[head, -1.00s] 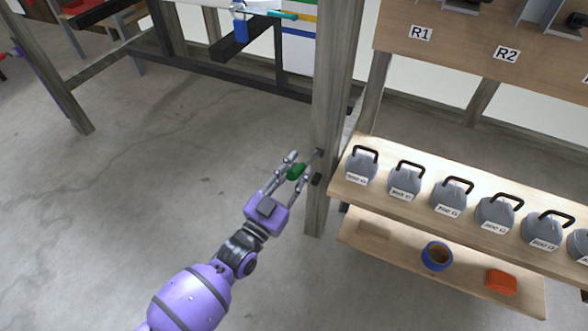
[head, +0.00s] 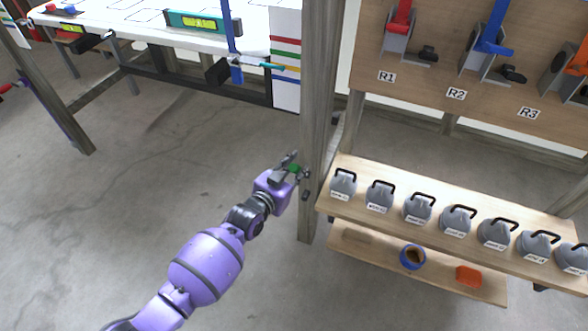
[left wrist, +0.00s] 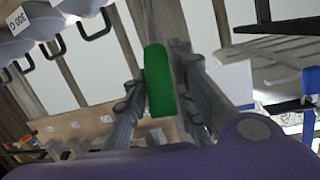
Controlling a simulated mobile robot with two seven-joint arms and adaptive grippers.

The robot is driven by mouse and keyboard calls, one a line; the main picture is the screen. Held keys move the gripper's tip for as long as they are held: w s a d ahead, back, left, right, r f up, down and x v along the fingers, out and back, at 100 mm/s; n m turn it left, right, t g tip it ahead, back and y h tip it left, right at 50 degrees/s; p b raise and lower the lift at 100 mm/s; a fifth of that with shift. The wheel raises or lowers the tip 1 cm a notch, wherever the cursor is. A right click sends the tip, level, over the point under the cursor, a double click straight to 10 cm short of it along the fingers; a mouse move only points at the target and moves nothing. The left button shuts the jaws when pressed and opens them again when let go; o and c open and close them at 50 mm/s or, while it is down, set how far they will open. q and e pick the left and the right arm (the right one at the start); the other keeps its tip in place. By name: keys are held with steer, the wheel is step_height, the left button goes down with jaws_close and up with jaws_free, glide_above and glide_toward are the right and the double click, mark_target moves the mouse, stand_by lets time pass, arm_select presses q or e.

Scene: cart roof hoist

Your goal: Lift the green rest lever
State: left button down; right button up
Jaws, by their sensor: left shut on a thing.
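The green rest lever (head: 294,169) is a short green grip at the side of the wooden post (head: 318,120) in the head view. My left gripper (head: 297,168) reaches it from the lower left and is shut on it. In the left wrist view the green lever (left wrist: 158,80) stands between the two fingers of my left gripper (left wrist: 166,90). The fingers partly hide the lever and its mount in the head view. My right gripper is in neither view.
Right of the post, a wooden shelf (head: 342,213) bears several grey weights with black handles. A blue tape roll (head: 412,258) and an orange block (head: 468,276) lie on the shelf below. A board (head: 420,95) labelled R1, R2, R3 stands above.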

arm_select(q)
steer(key=shift+w+d+r, duration=0.1)
steer(key=shift+d+r, duration=0.05)
steer(key=shift+r, duration=0.05)
steer(key=c, duration=1.5)
jaws_free()
steer(key=shift+f, duration=0.1)
steer(key=shift+o, duration=0.2)
steer(key=v, duration=1.2)
steer(key=shift+c, duration=0.5)
